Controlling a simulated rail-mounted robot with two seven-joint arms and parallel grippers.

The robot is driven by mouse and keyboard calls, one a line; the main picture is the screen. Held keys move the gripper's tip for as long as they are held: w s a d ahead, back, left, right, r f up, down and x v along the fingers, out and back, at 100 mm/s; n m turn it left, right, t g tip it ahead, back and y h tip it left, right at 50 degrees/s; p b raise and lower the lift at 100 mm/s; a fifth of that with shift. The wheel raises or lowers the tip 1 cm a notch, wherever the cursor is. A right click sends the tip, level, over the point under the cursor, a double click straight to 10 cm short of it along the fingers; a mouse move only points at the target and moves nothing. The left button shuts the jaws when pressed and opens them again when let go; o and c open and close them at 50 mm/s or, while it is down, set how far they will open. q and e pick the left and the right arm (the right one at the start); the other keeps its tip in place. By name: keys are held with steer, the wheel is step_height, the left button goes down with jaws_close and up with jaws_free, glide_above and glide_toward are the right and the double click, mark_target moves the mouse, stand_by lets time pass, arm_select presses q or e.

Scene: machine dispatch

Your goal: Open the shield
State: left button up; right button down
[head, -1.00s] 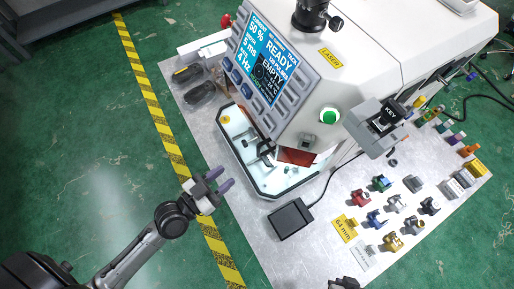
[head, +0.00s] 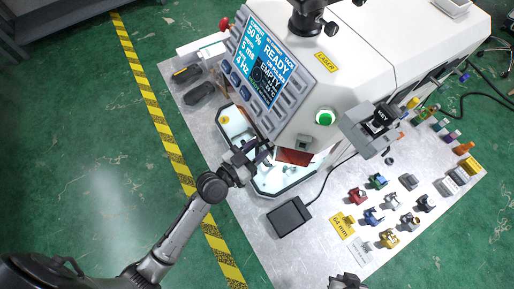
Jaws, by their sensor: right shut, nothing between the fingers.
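The shield (head: 262,191) appears to be the pale, dark-rimmed guard at the machine's front, under the display, with a yellow round sticker at its left end. It looks down over the lit work area. My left gripper (head: 262,152) is at the middle of the shield's front, where a dark handle sits. The wrist covers much of the handle, so contact and the finger gap are unclear. My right gripper (head: 346,282) is at the bottom edge of the head view, shut and empty, partly cut off, away from the shield.
The white machine (head: 375,65) has a display reading READY and EMPTY (head: 265,62) and a green button (head: 324,118). A black pad (head: 289,216) lies in front. Several small coloured parts stand on the metal table (head: 325,245) at right. A key block (head: 375,125) juts from the machine's side.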

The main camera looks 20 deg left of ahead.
arm_select(q)
jaws_close()
stand_by(0.3)
stand_by(0.3)
